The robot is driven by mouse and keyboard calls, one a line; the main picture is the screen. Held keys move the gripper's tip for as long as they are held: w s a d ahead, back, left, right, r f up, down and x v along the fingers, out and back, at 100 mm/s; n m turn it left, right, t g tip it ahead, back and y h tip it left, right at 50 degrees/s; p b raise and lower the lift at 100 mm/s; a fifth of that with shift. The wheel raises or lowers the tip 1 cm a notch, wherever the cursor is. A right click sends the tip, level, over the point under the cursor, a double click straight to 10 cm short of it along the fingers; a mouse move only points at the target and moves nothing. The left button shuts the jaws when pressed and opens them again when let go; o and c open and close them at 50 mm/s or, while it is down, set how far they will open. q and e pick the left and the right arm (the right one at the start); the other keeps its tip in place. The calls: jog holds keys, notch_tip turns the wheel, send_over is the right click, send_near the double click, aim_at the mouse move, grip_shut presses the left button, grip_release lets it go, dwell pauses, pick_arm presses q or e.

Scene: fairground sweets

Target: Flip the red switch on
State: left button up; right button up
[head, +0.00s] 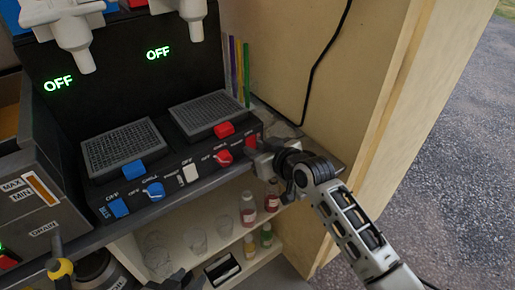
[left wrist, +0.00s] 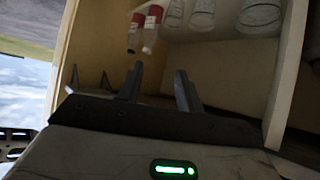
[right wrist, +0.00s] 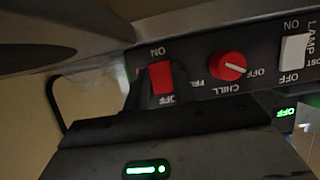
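The red switch (right wrist: 161,77) is a rocker at the end of the black control panel, with ON and OFF printed at its two ends. In the head view the red switch (head: 251,141) shows just beyond my right gripper (head: 257,151). In the right wrist view my right gripper (right wrist: 158,92) is right at the switch, its dark fingers apart around the OFF end; whether they touch it I cannot tell. The dark fingers blend with the panel. My left gripper (left wrist: 158,75) is open and empty, facing the shelf under the counter.
A red knob (head: 224,158) and a white switch (head: 189,172) sit beside the red switch. A blue knob (head: 155,191) and blue switch (head: 118,208) are further left. Two green displays read OFF. Bottles (head: 248,212) and glasses stand on the shelf below. A wooden wall (head: 290,50) bounds the right.

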jog(key=f+t+b, duration=0.1)
jog(key=b, duration=0.2)
jog(key=shift+f+y+b, duration=0.15)
jog(key=shift+y+b, duration=0.15)
jog(key=shift+b, duration=0.1)
pick_arm(q)
jog(key=shift+d+f+n+h+b, duration=0.15)
jog(key=shift+d+f+b, duration=0.15)
jog(key=shift+f+b, duration=0.35)
jog(key=shift+d+f+n+h+b, duration=0.15)
jog(key=shift+d+f+b, duration=0.1)
jog(key=shift+f+b, duration=0.35)
pick_arm(e)
jog(key=shift+r+t+y, duration=0.3)
jog(key=shift+t+y, duration=0.2)
jog(key=shift+t, duration=0.1)
jog(key=o, duration=1)
pick_arm(q)
jog(key=shift+w, duration=0.1)
pick_arm(e)
jog(key=v, duration=1.6)
jog(key=shift+f, duration=0.1)
